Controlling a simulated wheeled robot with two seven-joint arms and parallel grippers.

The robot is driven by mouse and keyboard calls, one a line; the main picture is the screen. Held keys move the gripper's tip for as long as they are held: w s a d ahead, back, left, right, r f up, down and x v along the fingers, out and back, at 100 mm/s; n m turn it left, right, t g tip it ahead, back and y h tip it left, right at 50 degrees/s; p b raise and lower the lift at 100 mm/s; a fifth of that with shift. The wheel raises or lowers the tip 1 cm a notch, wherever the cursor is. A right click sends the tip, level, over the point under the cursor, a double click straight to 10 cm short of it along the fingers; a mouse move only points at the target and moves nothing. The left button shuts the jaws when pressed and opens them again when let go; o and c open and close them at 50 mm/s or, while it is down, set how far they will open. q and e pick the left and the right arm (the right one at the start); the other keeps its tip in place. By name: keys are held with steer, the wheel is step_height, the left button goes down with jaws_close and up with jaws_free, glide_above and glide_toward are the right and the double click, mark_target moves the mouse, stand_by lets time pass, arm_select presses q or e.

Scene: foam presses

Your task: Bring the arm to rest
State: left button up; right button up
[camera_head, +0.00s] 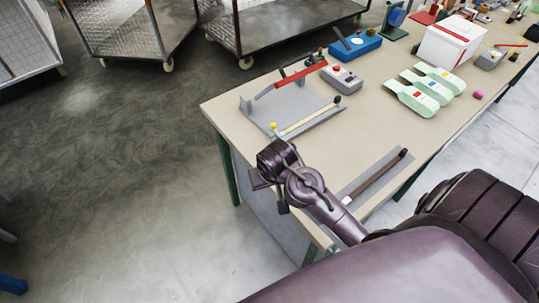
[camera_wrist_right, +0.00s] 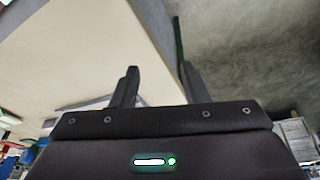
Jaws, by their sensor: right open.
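My right arm comes in from the lower right in the head view. Its gripper (camera_head: 262,180) hangs over the near left edge of the worktable (camera_head: 225,108). In the right wrist view the two dark fingers of the gripper (camera_wrist_right: 160,78) stand apart with nothing between them. The pale tabletop (camera_wrist_right: 75,45) shows to the left of the fingers and the grey floor to the right. My left gripper is not in view.
A grey fixture with a red-handled lever (camera_head: 290,78) stands near the table's left end. A dark-handled tool (camera_head: 377,178) lies on a grey strip beside my arm. Pale green paddles (camera_head: 418,92) and a white box (camera_head: 450,42) lie farther right.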

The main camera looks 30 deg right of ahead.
steer(key=s+a+r+n+y, duration=0.1)
steer(key=s+a+r+n, duration=0.15)
steer(key=s, duration=0.25)
steer(key=s+a+r+n+y, duration=0.1)
steer(key=s+a+r+n, duration=0.15)
steer(key=s, duration=0.25)
step_height(320, 180, down, 36)
steer(key=s+g+b, duration=0.1)
steer(key=s+b, duration=0.1)
steer(key=b, duration=0.5)
steer(key=s+d+f+b, duration=0.2)
steer(key=s+f, duration=0.7)
steer(key=f, duration=0.3)
steer(key=s+d+f+g+b, duration=0.1)
steer(key=s+d+f+b, duration=0.1)
steer(key=s+f, duration=0.8)
step_height(320, 180, down, 3)
steer(key=shift+s+r+g+h+b, duration=0.2)
steer(key=shift+g+h+b, duration=0.1)
steer(key=shift+b, duration=0.4)
